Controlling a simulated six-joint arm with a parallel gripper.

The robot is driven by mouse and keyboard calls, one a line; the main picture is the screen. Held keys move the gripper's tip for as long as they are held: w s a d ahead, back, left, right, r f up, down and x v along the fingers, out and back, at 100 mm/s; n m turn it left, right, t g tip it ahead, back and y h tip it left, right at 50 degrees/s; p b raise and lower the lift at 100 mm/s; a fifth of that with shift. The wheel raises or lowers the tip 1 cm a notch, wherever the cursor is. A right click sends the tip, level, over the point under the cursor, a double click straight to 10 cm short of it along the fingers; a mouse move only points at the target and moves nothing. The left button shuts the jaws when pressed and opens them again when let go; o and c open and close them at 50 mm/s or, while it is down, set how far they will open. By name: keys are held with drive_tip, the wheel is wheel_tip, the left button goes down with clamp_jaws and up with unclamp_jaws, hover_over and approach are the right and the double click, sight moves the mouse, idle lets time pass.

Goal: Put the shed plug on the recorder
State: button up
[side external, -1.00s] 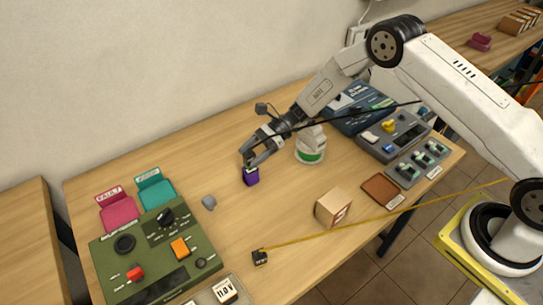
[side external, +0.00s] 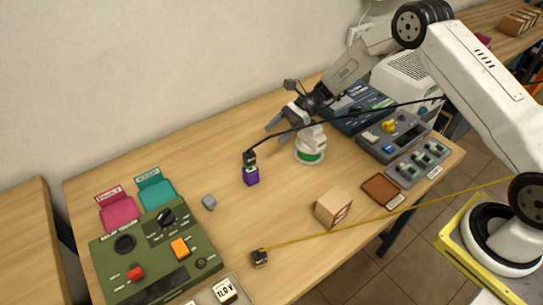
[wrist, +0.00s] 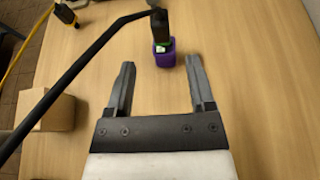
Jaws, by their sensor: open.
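A small purple block (side external: 251,177), seemingly the recorder, stands on the bench. A black plug (side external: 249,157) on a black cable sits upright on its top. In the wrist view the plug (wrist: 159,25) stands on the purple block (wrist: 164,57), with a bit of green showing where they meet. I cannot read a label on either. My gripper (side external: 275,131) is behind and to the right of them in the side view, apart from both. In the wrist view my gripper (wrist: 160,78) is open and empty, with the block just ahead, beyond the fingertips.
A second black plug (side external: 260,257) on a yellow cable lies at the bench front. A cardboard box (side external: 333,208), a white-and-green round pot (side external: 310,146) and a grey lump (side external: 209,202) stand around. A green panel (side external: 150,250) is left; grey panels (side external: 395,135) are right.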

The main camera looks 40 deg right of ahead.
idle(0.4)
drive_tip(key=s+d+r+n+t+h, duration=0.1)
drive_tip(key=s+d+r+n+h, duration=0.2)
drive_tip(key=s+n, duration=0.3)
drive_tip(key=s+d+r+n+h, duration=0.2)
drive_tip(key=s+n+h, duration=0.4)
drive_tip(key=s, duration=0.3)
drive_tip(key=s+d+r+n+t+h, duration=0.1)
drive_tip(key=s+d+r+n+h, duration=0.2)
drive_tip(key=s+n, duration=0.3)
drive_tip(key=shift+s+d+r+t+h, duration=0.3)
drive_tip(key=shift+s+r+h, duration=0.4)
drive_tip(key=shift+s, duration=0.4)
